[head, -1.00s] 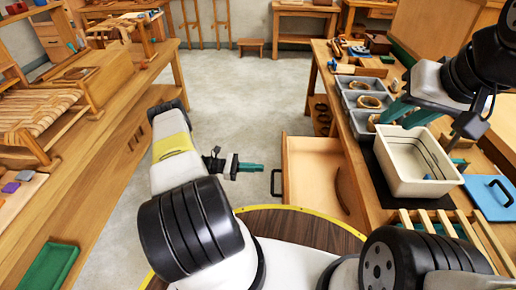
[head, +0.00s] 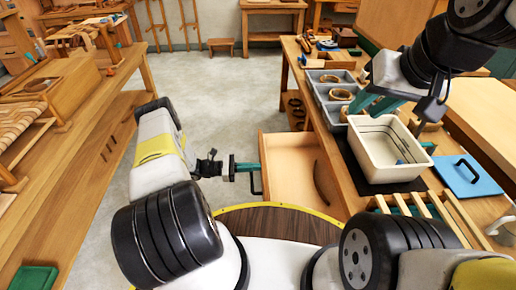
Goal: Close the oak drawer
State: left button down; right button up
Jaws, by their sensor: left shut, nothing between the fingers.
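The oak drawer (head: 290,163) stands pulled out from the right-hand bench, open towards the left, with a curved dark wooden piece (head: 325,186) inside. Its black handle (head: 255,183) is on the drawer's left-facing front. My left gripper (head: 254,167) is shut and empty, its teal fingers at the handle and drawer front; I cannot tell whether they touch. My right gripper (head: 374,106) is open, with its teal fingers apart over the right bench, beside a cream tray and far from the drawer.
The cream tray (head: 378,173), grey bins (head: 327,93) and a blue board with a black handle (head: 468,176) sit on the right bench (head: 350,182). A long wooden bench (head: 75,160) runs along the left. The floor (head: 215,95) between them is clear.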

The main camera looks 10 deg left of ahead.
pick_arm(q)
jog(key=w+d, duration=0.1)
jog(key=d, duration=0.6)
jog(key=w+d, duration=0.2)
jog(key=d, duration=0.5)
jog(key=w+d, duration=0.1)
jog(key=d, duration=0.7)
jog(key=shift+w, duration=0.2)
